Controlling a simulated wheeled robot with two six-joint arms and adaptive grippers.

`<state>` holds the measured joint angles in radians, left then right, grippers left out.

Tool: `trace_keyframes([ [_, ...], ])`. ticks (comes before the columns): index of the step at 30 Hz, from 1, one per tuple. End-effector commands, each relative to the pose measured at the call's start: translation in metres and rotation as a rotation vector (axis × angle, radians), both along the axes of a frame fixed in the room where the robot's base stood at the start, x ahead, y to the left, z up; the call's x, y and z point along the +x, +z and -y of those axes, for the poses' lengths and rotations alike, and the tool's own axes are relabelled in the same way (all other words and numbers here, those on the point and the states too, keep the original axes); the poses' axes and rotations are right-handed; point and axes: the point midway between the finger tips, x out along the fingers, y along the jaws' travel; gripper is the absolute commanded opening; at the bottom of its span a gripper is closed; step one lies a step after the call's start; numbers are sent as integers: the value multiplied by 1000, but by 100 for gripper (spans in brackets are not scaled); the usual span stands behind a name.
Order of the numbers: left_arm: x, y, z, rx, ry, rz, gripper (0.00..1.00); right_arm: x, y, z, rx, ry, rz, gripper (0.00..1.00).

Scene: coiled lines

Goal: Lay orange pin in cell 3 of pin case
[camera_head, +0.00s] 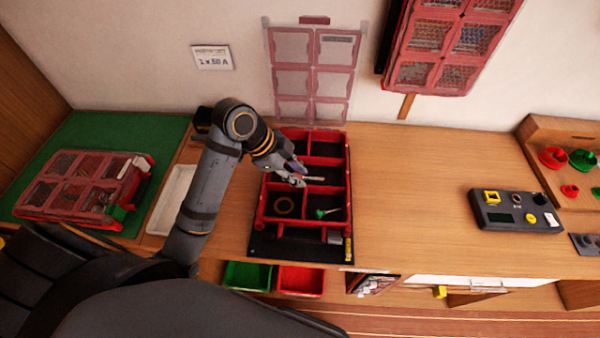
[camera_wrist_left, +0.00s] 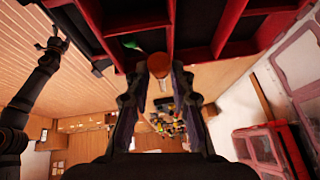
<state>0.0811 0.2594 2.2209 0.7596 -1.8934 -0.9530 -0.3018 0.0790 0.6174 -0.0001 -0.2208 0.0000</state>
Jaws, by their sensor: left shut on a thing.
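The pin case (camera_head: 349,190) is an open red case with dark cells in two columns, its clear lid (camera_head: 313,75) standing up behind it. My left gripper (camera_head: 296,178) is over the case's middle cells, shut on a thin pale rod. In the left wrist view the left gripper (camera_wrist_left: 158,78) has the rod's orange round end (camera_wrist_left: 157,66) between its fingertips, so I take it as the orange pin. The gripper hides part of the left cells.
A dark mat (camera_head: 300,252) lies under the case. A white tray (camera_head: 172,200) and a closed red case (camera_head: 82,190) on green stand left. A control box (camera_head: 515,211) stands right. The table between case and box is clear. Green (camera_head: 247,276) and red (camera_head: 301,280) bins sit below.

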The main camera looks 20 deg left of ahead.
Motion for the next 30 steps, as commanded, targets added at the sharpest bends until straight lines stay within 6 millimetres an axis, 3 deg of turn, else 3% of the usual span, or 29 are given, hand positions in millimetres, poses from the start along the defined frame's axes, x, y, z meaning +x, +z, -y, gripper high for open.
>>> trace_keyframes([
  [3,32,-8,-13,-1,3,-4,0,2,17,1,-1,0,3,95],
  [10,65,-56,-25,-3,2,-2,0,3,24,1,-1,0,6,95],
  [18,75,-69,-29,-2,2,0,0,3,26,1,-2,0,6,95],
  [25,76,-99,-29,-2,1,-2,0,3,43,1,-2,0,6,95],
  [30,77,-103,-29,-1,1,2,0,3,41,1,-2,0,6,95],
])
